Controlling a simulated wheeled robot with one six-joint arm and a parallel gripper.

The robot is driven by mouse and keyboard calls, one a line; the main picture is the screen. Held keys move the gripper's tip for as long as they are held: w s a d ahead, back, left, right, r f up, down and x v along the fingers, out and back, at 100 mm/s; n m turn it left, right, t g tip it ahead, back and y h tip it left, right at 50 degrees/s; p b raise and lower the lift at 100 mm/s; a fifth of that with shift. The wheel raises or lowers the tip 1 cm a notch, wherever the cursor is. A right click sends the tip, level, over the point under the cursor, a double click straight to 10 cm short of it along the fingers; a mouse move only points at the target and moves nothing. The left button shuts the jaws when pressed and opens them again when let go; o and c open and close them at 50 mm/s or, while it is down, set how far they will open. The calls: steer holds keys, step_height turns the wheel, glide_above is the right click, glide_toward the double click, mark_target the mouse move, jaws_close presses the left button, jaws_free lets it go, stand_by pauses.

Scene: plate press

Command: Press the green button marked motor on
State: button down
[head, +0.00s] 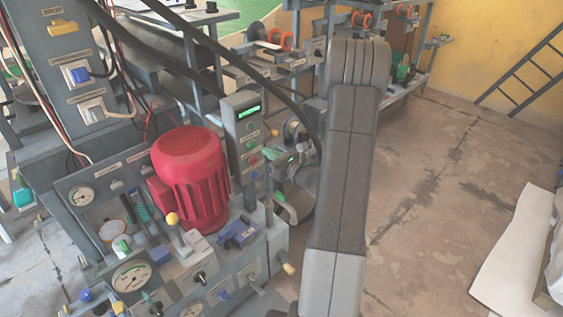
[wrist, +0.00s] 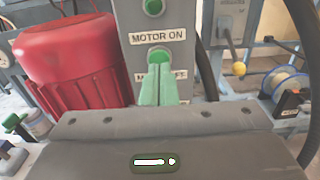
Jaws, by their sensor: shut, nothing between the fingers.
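The green button (wrist: 158,54) sits just below the MOTOR ON label (wrist: 158,37) on a grey upright control box (wrist: 125,12). My gripper (wrist: 159,70) has pale green fingers closed together, with nothing between them. In the wrist view the fingertips overlap the lower edge of the button and hide part of it. I cannot tell whether they touch it. The fingers also cover part of a lower label. In the head view the control box (head: 236,108) stands behind the red motor, with a lit green display and a column of buttons.
Another green button (wrist: 153,7) is above the label. The red motor (wrist: 70,55) is close on the left; it also shows in the head view (head: 190,175). A yellow-tipped lever (wrist: 239,68) and a spool (wrist: 290,82) are on the right. Open floor (head: 430,190) lies right of my arm.

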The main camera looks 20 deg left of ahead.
mark_target(254, 142)
steer(key=shift+x, duration=2.5)
